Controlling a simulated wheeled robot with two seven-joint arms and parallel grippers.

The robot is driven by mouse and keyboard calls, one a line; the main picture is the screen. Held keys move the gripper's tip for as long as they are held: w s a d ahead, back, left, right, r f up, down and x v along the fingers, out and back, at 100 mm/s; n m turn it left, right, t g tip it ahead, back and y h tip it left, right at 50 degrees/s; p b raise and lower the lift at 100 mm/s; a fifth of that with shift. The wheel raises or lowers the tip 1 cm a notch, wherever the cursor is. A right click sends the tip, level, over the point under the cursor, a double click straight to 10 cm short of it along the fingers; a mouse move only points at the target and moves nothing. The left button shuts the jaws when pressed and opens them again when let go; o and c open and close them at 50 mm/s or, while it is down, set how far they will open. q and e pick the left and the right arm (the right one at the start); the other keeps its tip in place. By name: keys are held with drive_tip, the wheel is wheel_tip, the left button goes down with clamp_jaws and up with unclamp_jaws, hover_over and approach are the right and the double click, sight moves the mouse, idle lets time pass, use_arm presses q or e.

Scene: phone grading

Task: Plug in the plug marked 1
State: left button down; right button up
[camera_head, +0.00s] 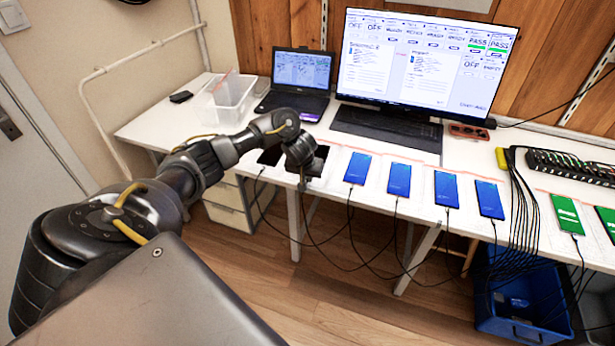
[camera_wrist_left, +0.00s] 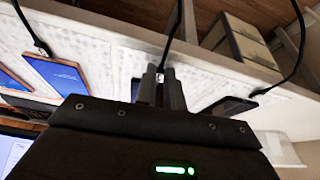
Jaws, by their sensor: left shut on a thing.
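My left gripper (camera_head: 303,176) is over the front edge of the white table, by the dark-screened phones at the left end of the row. In the left wrist view its fingers (camera_wrist_left: 161,88) are shut on a cable plug (camera_wrist_left: 167,74), with the black cable (camera_wrist_left: 175,32) running off the table edge. No number on the plug is legible. A dark phone (camera_head: 318,161) is partly hidden by the gripper; I cannot tell whether the plug touches its port. Another dark phone (camera_head: 270,156) lies to the left, and in the wrist view (camera_wrist_left: 228,106) a cable meets its end. My right gripper is out of view.
Several blue-screened phones, the nearest here (camera_head: 357,168), and green-screened phones (camera_head: 567,213) line the table edge with cables hanging down. A laptop (camera_head: 300,72), a monitor (camera_head: 425,58) and a clear bin (camera_head: 228,98) stand behind. A blue crate (camera_head: 520,325) is below.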

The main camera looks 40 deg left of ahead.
use_arm(q)
drive_tip(key=shift+w+a+p, duration=0.15)
drive_tip(key=shift+w+p, duration=0.15)
drive_tip(key=shift+p, duration=0.45)
idle(1.4)
drive_tip(key=shift+w+f+p, duration=0.1)
drive_tip(key=shift+p, duration=1.05)
idle(2.1)
drive_tip(key=c, duration=1.4)
unclamp_jaws()
drive_tip(key=shift+c, duration=0.2)
drive_tip(key=p+v, duration=0.1)
drive_tip(key=p, duration=0.1)
drive_tip(key=p+v, duration=0.2)
drive_tip(key=p, duration=0.1)
drive_tip(key=p+v, duration=0.2)
drive_tip(key=shift+w+a+r, duration=0.25)
drive_tip(key=shift+w, duration=0.15)
drive_tip(key=shift+d+f, duration=0.1)
